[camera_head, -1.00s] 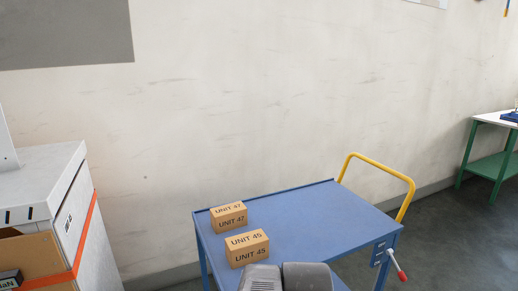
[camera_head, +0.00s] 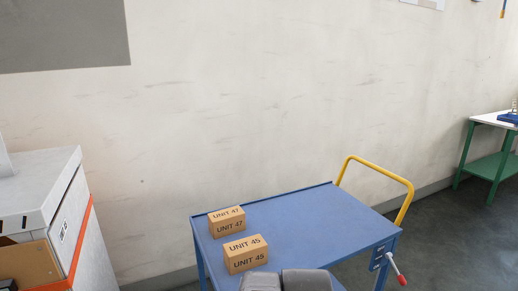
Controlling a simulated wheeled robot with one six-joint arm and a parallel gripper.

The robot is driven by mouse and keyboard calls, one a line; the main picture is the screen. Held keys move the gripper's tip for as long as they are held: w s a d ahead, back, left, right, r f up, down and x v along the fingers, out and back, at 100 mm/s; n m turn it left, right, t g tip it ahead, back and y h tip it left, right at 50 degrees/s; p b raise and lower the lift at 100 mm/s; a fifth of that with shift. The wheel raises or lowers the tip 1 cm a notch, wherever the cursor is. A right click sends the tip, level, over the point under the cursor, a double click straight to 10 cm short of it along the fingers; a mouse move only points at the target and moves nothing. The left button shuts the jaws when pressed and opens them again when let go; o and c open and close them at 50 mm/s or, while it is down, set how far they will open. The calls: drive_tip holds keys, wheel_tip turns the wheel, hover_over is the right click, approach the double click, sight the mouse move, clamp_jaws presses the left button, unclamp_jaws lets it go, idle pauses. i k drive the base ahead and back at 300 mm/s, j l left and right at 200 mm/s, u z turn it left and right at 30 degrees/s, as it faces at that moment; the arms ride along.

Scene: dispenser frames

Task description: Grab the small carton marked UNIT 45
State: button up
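The small carton marked UNIT 45 (camera_head: 246,254) is a brown box with dark lettering on its top and front. It stands upright on the blue top of a cart (camera_head: 310,221), near the front left edge. A similar carton marked UNIT 47 (camera_head: 227,221) stands just behind it and slightly left, apart from it. Grey rounded parts of my arm show at the bottom edge, just right of and below the UNIT 45 carton. My gripper's fingers are not visible, so whether they are open or shut is hidden.
The cart has a yellow handle (camera_head: 409,196) and a red-tipped lever (camera_head: 401,279) at right. Its top right of the cartons is clear. A grey cabinet (camera_head: 38,181) stands at left, a green-legged table (camera_head: 487,166) at far right. A wall is behind the cart.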

sight(248, 254)
drive_tip(key=k+l, duration=0.2)
drive_tip(key=k+j+z, duration=0.1)
drive_tip(key=i+j+u, duration=0.75)
drive_tip(key=i+j, duration=0.15)
